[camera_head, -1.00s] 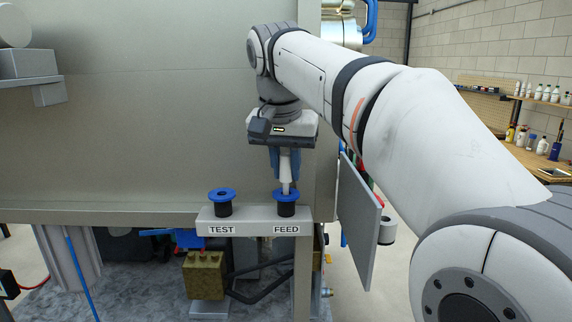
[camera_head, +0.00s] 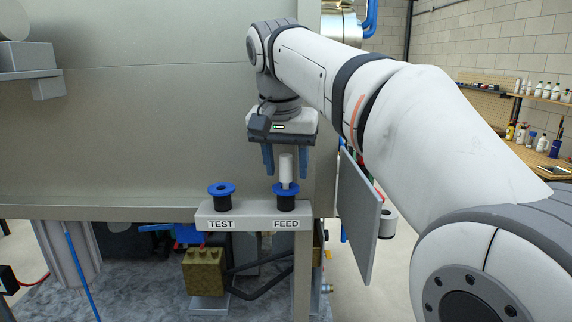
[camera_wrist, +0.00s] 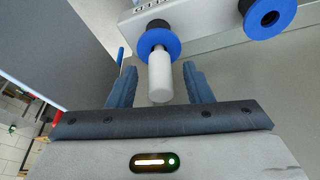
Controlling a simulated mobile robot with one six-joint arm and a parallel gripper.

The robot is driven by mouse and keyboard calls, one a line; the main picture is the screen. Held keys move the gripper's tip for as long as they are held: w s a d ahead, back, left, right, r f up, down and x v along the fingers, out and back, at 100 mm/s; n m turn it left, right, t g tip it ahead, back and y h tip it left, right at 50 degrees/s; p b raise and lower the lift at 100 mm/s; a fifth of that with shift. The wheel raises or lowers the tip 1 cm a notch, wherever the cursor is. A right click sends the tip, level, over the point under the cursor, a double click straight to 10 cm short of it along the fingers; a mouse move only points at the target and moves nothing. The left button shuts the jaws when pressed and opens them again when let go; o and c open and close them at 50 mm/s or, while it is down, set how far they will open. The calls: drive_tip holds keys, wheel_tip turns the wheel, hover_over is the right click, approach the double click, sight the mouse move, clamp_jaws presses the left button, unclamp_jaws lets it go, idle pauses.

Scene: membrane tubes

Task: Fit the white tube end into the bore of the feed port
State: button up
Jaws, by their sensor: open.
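The white tube (camera_head: 286,168) stands upright at the feed port (camera_head: 286,200), its lower end within the blue collar. The tube's depth inside the bore is hidden. In the wrist view the tube (camera_wrist: 160,78) runs from the blue collar (camera_wrist: 159,44) toward my gripper. My gripper (camera_head: 286,164) is open, its blue fingers apart on either side of the tube's upper part. In the wrist view both fingers of my gripper (camera_wrist: 161,82) are clear of the tube, with a gap on each side.
The test port (camera_head: 221,198) stands left of the feed port on the same grey bracket (camera_head: 252,224); its bore is empty in the wrist view (camera_wrist: 269,18). A large metal wall (camera_head: 150,120) lies behind. A grey panel (camera_head: 358,220) hangs at the right.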

drive_tip(key=v, duration=0.7)
drive_tip(key=shift+s+r, duration=0.15)
drive_tip(key=shift+r, duration=0.05)
